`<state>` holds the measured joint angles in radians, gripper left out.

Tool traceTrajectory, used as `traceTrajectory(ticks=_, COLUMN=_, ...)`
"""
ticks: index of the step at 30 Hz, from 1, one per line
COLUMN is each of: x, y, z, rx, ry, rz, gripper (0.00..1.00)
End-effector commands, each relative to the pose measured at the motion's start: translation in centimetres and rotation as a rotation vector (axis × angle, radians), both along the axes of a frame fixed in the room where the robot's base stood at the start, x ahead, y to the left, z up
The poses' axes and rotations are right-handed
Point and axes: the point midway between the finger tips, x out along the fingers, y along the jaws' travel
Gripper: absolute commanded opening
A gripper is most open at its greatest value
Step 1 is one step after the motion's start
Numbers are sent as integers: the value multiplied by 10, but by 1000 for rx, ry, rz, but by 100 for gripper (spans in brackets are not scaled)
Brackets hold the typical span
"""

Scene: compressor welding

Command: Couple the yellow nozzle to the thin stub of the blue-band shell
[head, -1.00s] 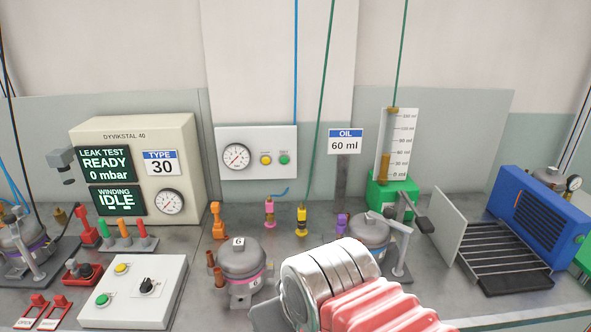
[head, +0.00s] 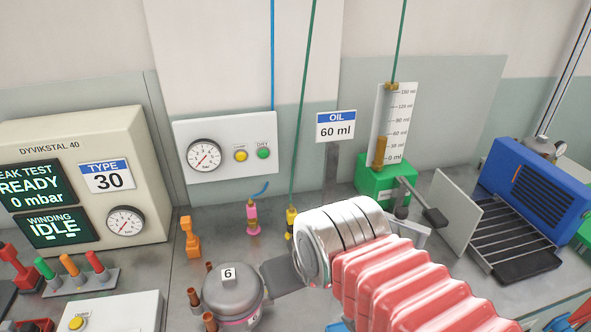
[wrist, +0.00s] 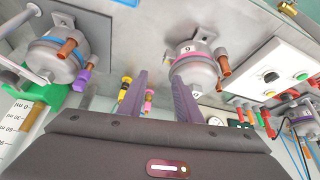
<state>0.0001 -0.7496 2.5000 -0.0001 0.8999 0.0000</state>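The yellow nozzle (head: 291,222) hangs upright on a green hose behind the bench, left of my arm in the head view. In the wrist view the yellow nozzle (wrist: 125,88) shows just left of my left finger. The blue-band shell (wrist: 58,48) stands at the left of the wrist view, with a copper stub (wrist: 67,48) and a purple piece (wrist: 83,79) at its side. My arm hides this shell in the head view. My gripper (wrist: 160,80) is open, its two purple-grey fingers apart with nothing held; the head view shows only its dark body (head: 282,274).
A pink nozzle (head: 252,218) hangs left of the yellow one. The pink-band shell 6 (head: 232,290) stands close to my gripper. An orange holder (head: 190,238), the green oil unit (head: 380,185) and a wire rack (head: 500,240) are around.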

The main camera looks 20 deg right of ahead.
Motion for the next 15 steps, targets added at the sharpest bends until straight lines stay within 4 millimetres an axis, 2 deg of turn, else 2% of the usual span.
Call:
traceTrajectory(ticks=10, x=0, y=0, z=0, rx=0, ry=0, rz=0, gripper=31)
traceTrajectory(ticks=15, x=2, y=-1, z=2, rx=0, ry=3, rz=-1, gripper=42)
